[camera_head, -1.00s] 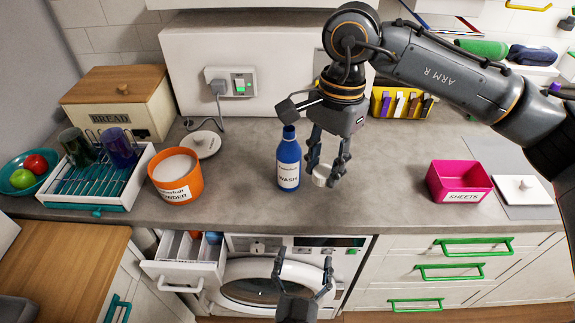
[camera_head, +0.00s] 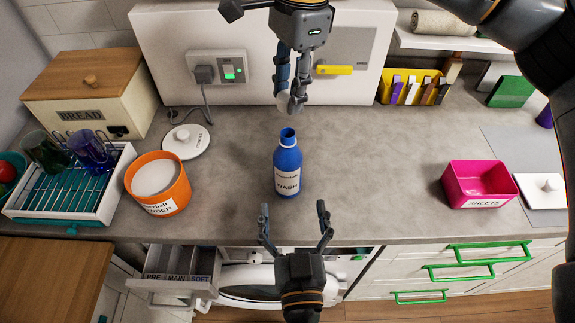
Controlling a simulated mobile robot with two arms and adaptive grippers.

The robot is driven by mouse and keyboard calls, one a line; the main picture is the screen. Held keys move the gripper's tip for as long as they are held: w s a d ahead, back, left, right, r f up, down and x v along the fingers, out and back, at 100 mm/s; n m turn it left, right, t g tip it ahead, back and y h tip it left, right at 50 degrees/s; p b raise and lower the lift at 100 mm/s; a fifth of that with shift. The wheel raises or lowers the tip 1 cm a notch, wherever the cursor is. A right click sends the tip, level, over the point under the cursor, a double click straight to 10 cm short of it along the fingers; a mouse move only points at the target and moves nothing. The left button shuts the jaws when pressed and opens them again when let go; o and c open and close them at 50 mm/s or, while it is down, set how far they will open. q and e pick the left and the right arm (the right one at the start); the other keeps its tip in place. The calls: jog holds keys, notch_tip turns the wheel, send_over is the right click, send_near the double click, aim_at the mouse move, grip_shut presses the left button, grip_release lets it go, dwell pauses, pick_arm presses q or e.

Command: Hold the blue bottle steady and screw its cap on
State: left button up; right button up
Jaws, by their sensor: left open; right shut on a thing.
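The blue bottle (camera_head: 288,166), with a white label reading WASH, stands upright on the grey counter (camera_head: 375,165). Its neck is uncapped. My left gripper (camera_head: 296,218) is open and empty in front of the bottle, at the counter's front edge, its fingers spread to either side. The fingers partly hide the cap.
An orange powder tub (camera_head: 157,184) and its lid (camera_head: 186,141) stand left of the bottle. A pink SHEETS box (camera_head: 479,184) stands at right. The counter around the bottle is clear. An open detergent drawer (camera_head: 172,286) juts out below.

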aim_at(287, 160)
pick_arm(q)
jog(key=w, duration=0.8)
jog(key=w+a, duration=0.1)
jog(key=w, duration=0.3)
jog(key=shift+w, duration=0.15)
pick_arm(e)
jog(key=shift+w+f, duration=0.1)
jog(key=shift+w, duration=0.1)
pick_arm(q)
jog(key=shift+f, duration=0.1)
jog(key=shift+c, duration=0.3)
grip_shut()
pick_arm(e)
jog(key=shift+f, duration=2.5)
jog(key=shift+f, duration=0.9)
jog(key=shift+f, duration=0.55)
